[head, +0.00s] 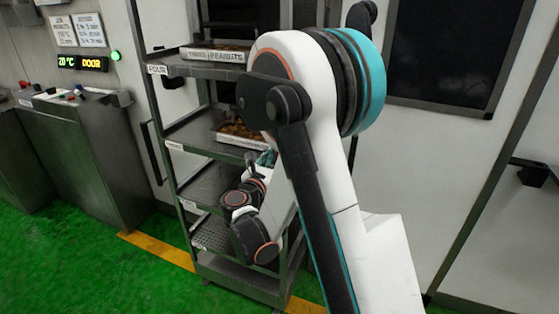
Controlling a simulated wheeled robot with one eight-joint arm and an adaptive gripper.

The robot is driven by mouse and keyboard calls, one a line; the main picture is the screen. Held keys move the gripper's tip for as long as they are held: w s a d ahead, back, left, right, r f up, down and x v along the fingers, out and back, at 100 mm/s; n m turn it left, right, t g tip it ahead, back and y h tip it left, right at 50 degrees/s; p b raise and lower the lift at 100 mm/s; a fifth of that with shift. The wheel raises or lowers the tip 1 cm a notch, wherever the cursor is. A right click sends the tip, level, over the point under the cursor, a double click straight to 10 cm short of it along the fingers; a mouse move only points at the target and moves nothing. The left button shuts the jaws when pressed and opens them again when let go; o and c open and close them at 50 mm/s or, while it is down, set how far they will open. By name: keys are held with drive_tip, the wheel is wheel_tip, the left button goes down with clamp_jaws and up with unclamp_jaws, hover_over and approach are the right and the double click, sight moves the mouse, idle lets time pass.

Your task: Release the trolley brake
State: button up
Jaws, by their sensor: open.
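The trolley (200,184) is a tall steel rack with several shelves, standing in the middle against the far wall. Labels hang on its shelf edges; the top one in view reads FOUR. My gripper (266,158) is small in this view, at the trolley's middle shelves, mostly hidden behind my arm's own links; its fingers are open, and I see nothing held. I cannot make out the trolley's brake; the trolley's right side and part of its base are behind my arm.
Trays of brown food (238,132) sit on the upper shelves, one labelled PEANUTS. Steel control cabinets (95,160) with buttons stand at the left. A yellow line (160,247) crosses the green floor (90,270), which is clear at front left. A dark window (445,50) is at the upper right.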

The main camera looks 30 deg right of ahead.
drive_tip(key=shift+w+d, duration=0.35)
drive_tip(key=shift+d, duration=0.1)
clamp_jaws()
drive_tip(key=s+a+r+g+y+p, duration=0.4)
drive_tip(key=y+p, duration=0.4)
drive_tip(key=p, duration=0.5)
drive_tip(key=shift+s+a+r+g+p, duration=0.35)
drive_tip(key=shift+a+r+g, duration=0.4)
drive_tip(key=shift+a+g, duration=0.3)
